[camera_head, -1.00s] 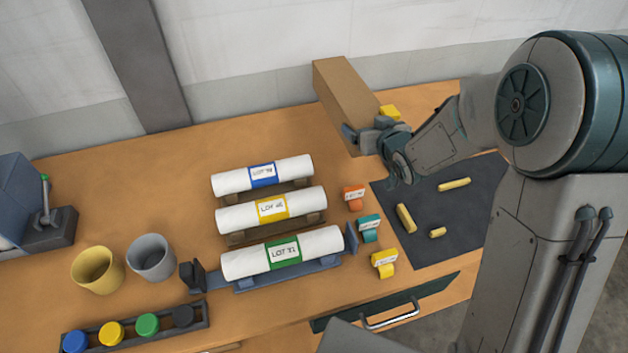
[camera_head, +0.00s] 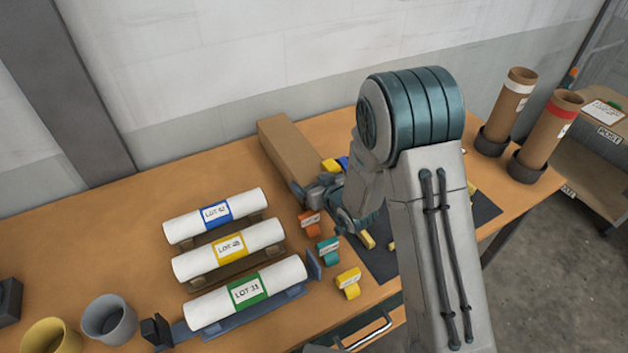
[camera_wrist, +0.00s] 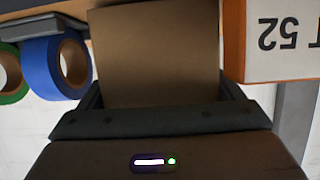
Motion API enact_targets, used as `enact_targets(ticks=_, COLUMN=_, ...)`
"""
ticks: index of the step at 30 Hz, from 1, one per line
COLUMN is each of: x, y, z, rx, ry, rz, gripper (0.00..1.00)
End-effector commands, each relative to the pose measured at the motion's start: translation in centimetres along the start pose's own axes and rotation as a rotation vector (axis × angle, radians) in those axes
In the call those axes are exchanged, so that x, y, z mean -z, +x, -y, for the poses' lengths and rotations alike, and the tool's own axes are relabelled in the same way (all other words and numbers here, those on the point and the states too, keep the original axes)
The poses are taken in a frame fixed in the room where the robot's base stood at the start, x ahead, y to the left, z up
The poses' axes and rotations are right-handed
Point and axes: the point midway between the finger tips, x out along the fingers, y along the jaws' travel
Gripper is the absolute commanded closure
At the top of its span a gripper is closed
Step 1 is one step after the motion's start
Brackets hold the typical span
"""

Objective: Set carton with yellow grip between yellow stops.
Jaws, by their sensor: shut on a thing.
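The long brown carton (camera_head: 283,155) lies at the back of the table, left of my arm. My gripper (camera_head: 313,189) is at its near right end and is shut on it. In the wrist view the carton's brown face (camera_wrist: 155,55) fills the space between the jaws. A small yellow piece (camera_head: 330,165) shows beside the gripper; I cannot tell whether it is the carton's grip. Yellow bars, seemingly the stops, lie on the dark mat; one yellow bar (camera_head: 367,240) shows left of my arm. My arm hides much of the mat (camera_head: 484,208).
Three labelled white rolls, such as the green-banded roll (camera_head: 245,293), rest left of the mat. Orange (camera_head: 309,224), teal (camera_head: 328,251) and yellow (camera_head: 348,283) tags stand between. Two brown tubes (camera_head: 552,130) stand at right. The wrist view shows a blue ring (camera_wrist: 55,66).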

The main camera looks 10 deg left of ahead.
Motion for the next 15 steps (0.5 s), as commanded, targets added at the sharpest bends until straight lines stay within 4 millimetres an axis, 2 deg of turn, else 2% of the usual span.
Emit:
enact_targets(ticks=8, x=-0.37, y=0.18, z=0.03, rx=0.0, ry=0.0, rz=-0.002, gripper=0.52)
enact_targets(ticks=9, x=-0.45, y=0.17, z=0.03, rx=0.001, ry=0.0, rz=0.0, gripper=0.1)
enact_targets(ticks=10, x=-0.45, y=0.17, z=0.03, rx=0.001, ry=0.0, rz=0.0, gripper=0.02)
enact_targets(ticks=15, x=-0.41, y=0.17, z=0.03, rx=0.0, ry=0.0, rz=-0.001, gripper=0.0)
